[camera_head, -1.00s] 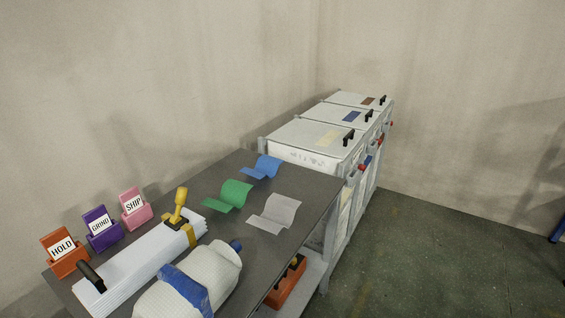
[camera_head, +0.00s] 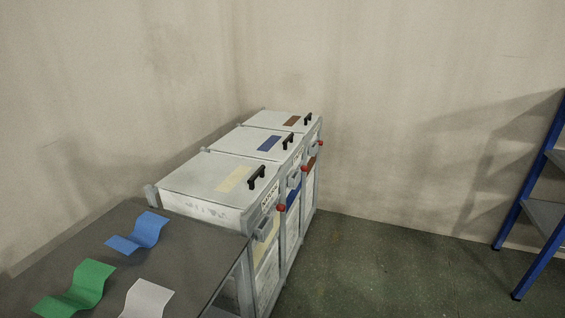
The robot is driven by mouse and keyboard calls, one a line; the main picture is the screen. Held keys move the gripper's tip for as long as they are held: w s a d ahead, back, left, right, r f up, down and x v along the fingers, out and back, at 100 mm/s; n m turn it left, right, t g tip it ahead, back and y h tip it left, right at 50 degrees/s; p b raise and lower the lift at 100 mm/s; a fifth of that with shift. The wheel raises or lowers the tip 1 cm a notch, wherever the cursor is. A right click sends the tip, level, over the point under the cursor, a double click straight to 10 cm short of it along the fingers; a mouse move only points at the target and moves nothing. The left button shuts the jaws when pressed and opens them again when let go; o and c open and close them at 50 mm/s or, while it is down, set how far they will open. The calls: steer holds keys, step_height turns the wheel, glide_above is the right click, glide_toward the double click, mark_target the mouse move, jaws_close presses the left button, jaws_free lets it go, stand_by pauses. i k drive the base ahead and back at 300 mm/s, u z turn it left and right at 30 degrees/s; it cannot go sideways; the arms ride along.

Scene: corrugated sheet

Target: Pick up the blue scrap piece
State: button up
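The blue scrap piece (camera_head: 138,234) is a small wavy corrugated strip. It lies on the dark grey table (camera_head: 190,262) near its far end, close to the row of bins. Nothing touches it or covers it. My gripper is not in the head view.
A green wavy scrap (camera_head: 76,288) and a light grey one (camera_head: 147,300) lie nearer on the table. Lidded bins with yellow (camera_head: 237,179), blue (camera_head: 270,143) and brown (camera_head: 292,121) labels stand beyond its end. A blue-framed shelf (camera_head: 540,190) stands at right. Floor between is clear.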

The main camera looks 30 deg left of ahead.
mark_target(146, 233)
steer(key=i, duration=2.05)
steer(key=u, duration=3.35)
steer(key=i, duration=1)
steer(key=z, duration=0.05)
